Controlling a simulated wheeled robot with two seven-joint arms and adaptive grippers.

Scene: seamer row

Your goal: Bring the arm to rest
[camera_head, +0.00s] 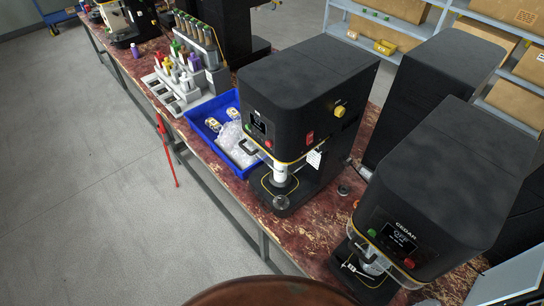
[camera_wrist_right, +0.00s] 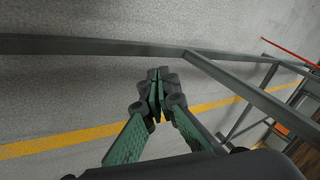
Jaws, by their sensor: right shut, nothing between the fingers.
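My right gripper (camera_wrist_right: 159,76) shows in the right wrist view, with its green-padded fingers closed together and nothing between them. It points down over the grey floor, in front of the grey metal table frame (camera_wrist_right: 235,84). Neither gripper shows in the head view, so their place relative to the machines cannot be told there. My left gripper is in no view.
A worn red-brown bench (camera_head: 310,228) holds black seamer machines (camera_head: 300,90), one labelled CEDAR (camera_head: 435,190). A blue tray (camera_head: 238,168) with clear bags and a rack of bottles (camera_head: 185,75) stand further along. A red rod (camera_head: 167,150) is at the bench's edge. Open floor lies left.

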